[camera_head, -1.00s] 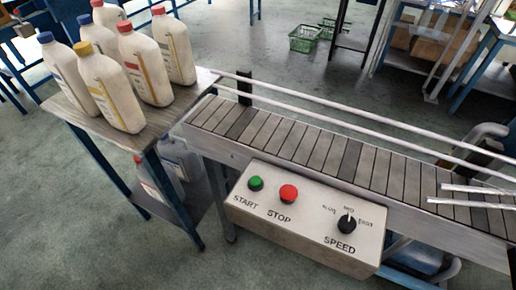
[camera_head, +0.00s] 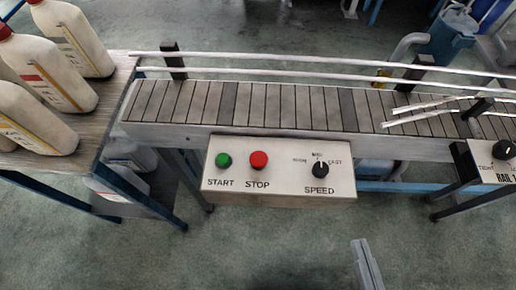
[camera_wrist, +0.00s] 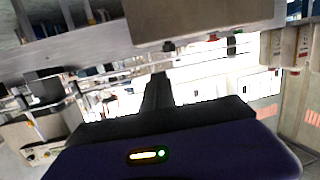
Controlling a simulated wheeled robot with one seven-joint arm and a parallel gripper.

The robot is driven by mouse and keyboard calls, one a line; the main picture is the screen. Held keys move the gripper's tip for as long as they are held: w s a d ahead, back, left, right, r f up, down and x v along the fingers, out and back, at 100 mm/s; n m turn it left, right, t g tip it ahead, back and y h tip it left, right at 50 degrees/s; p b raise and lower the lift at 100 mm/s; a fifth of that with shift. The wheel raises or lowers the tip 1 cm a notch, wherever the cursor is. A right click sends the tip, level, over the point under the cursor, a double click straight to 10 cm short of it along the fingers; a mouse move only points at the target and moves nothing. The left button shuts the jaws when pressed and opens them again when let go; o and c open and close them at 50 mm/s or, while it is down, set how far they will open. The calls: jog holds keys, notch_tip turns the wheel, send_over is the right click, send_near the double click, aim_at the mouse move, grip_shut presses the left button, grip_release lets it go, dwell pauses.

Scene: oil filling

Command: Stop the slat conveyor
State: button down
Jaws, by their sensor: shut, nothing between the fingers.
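The slat conveyor (camera_head: 290,108) runs across the head view. On its front is a pale control panel (camera_head: 225,188) with a green START button (camera_head: 223,160), a red STOP button (camera_head: 258,160) and a black SPEED knob (camera_head: 320,169). In the wrist view, upside down, I see the red button (camera_wrist: 213,37), green button (camera_wrist: 242,33) and black knob (camera_wrist: 168,46) near the top. My gripper (camera_wrist: 158,82) is shut and empty, with dark fingers below the panel in that picture, apart from the buttons. In the head view a pale narrow part, probably my gripper, shows below the panel.
Several white jugs (camera_head: 48,62) stand on a side table (camera_head: 112,90) at the left. A second panel (camera_head: 494,160) sits at the right edge. Guide rails (camera_head: 300,80) run along the conveyor's far side. The floor in front is open.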

jog(key=w+a+r+n+g+y+p, duration=0.2)
jog(key=w+a+r+n+p, duration=0.2)
jog(key=w+a+r+p, duration=0.45)
jog(key=w+a+r+n+g+y+p, duration=0.15)
jog(key=w+a+r+n+p, duration=0.35)
jog(key=w+a, duration=0.7)
jog(key=d+f+g+h, duration=0.1)
jog(key=f+g, duration=0.1)
jog(key=s+d+f+g+h, duration=0.1)
jog(key=f+h, duration=0.1)
jog(key=shift+s+d+n+g+h, duration=0.2)
jog(key=shift+n+g+h, duration=0.05)
jog(key=shift+n+g, duration=0.1)
jog(key=shift+b, duration=0.35)
jog(key=b, duration=0.8)
send_over(260, 162)
notch_tip(260, 162, down, 6)
jog(key=shift+f, duration=1.35)
